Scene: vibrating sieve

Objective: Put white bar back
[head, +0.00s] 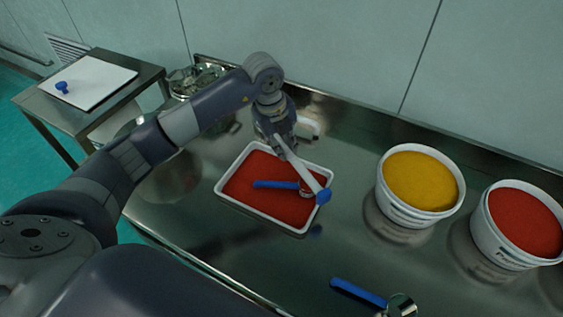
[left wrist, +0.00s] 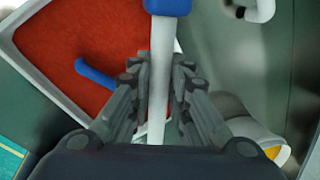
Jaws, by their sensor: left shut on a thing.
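The white bar (head: 303,172) has a blue end (head: 323,197) and is held tilted over the right side of a white tray (head: 224,178) of red powder. My left gripper (head: 284,147) is shut on the bar. In the left wrist view the bar (left wrist: 159,75) lies between the two fingers (left wrist: 157,98), with its blue end (left wrist: 168,5) at the top edge. I cannot tell whether the blue end touches anything. My right gripper is not in view.
A blue-handled tool (head: 272,184) lies in the tray. Buckets of yellow powder (head: 405,212) and red powder (head: 500,245) stand at right. A blue-handled scoop (head: 358,292) lies in front. A side table at left holds a white board (head: 100,78) with a blue knob (head: 62,87).

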